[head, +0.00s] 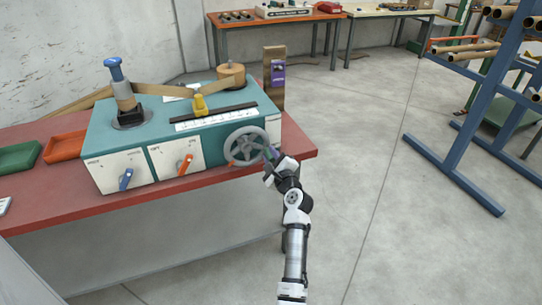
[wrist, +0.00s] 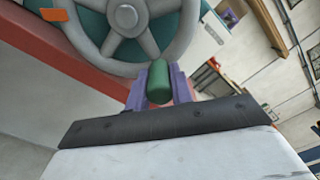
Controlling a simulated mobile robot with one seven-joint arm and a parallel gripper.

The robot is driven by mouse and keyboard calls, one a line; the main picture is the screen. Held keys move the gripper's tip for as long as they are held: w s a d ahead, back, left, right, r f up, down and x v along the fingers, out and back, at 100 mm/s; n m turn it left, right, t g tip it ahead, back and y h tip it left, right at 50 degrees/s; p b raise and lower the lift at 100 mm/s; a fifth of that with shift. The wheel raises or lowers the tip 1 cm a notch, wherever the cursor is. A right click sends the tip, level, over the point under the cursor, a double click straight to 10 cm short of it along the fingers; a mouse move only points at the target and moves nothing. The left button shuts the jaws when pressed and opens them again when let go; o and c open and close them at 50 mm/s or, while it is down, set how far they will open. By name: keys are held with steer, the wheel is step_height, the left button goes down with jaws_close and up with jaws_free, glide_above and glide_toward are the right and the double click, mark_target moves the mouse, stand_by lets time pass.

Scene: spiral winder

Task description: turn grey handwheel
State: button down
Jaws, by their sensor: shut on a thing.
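The grey handwheel (head: 244,146) is a spoked wheel on the front face of a teal and white machine (head: 150,140), toward its right end. In the wrist view the wheel (wrist: 126,18) fills the top of the picture. A green cylindrical handle (wrist: 159,82) stands out from the lower right of its rim. My gripper (head: 269,159) is at the wheel's right lower side in the head view. In the wrist view its purple fingers (wrist: 159,92) are on both sides of the green handle, shut on it.
The machine stands on a red-topped bench (head: 190,184). An orange lever (head: 184,165) and a blue lever (head: 126,180) are left of the wheel. A blue rack (head: 470,100) stands at the right. The floor between is clear.

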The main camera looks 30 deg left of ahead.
steer(key=shift+r, duration=0.15)
steer(key=c, duration=1.2)
jaws_free()
steer(key=shift+a, duration=0.1)
steer(key=shift+c, duration=0.2)
steer(key=b+v, duration=0.2)
steer(key=v, duration=1.2)
steer(key=shift+b, duration=0.35)
steer(key=shift+w, duration=0.1)
